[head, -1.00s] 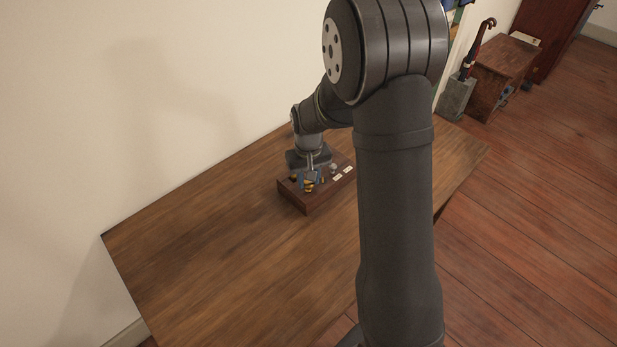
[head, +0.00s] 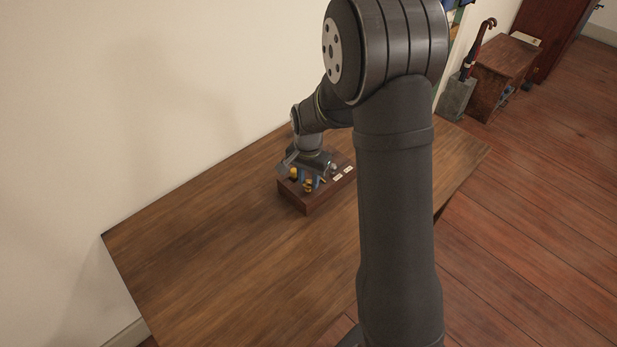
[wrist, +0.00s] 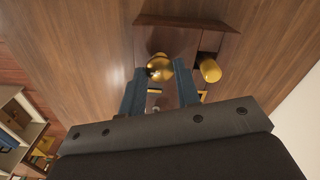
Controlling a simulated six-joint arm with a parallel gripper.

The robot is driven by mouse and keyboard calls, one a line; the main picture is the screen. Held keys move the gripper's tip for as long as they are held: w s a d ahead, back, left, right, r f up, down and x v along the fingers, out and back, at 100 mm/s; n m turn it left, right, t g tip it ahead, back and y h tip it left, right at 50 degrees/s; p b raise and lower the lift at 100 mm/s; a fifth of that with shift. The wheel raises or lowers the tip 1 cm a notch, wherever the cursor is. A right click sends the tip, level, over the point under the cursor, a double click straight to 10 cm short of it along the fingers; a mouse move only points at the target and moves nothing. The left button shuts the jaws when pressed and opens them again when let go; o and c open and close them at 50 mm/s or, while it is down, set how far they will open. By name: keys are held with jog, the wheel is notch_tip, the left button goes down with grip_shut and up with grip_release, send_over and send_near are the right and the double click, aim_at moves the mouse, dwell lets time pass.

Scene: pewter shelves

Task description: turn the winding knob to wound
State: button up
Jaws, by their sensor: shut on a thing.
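A small dark wooden box (head: 295,199) stands on the table and carries the brass fittings. In the wrist view a round brass knob (wrist: 160,67) sits between the tips of my gripper (wrist: 159,70), whose blue fingers are shut on it. In the head view my gripper (head: 308,181) points down over the box top, and its fingers partly hide the fittings. A yellow cylinder (wrist: 209,69) stands to the right of the held knob in the wrist view, apart from the fingers. Small pale labels (head: 342,174) lie on the box's right side; their text is too small to read.
The wooden table (head: 220,240) is bare around the box, with wide free room at the front left. A pale wall (head: 150,110) runs along the table's back left edge. A small cabinet (head: 503,75) and an umbrella stand (head: 457,98) are on the floor beyond.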

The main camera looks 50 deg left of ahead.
aim_at(308, 182)
jog(key=shift+m, duration=0.5)
jog(key=o, duration=1)
jog(key=shift+r, duration=0.15)
notch_tip(308, 182, up, 17)
jog(key=shift+r, duration=0.15)
dwell(0.3)
notch_tip(308, 182, down, 18)
jog(key=shift+r, duration=0.2)
dwell(0.4)
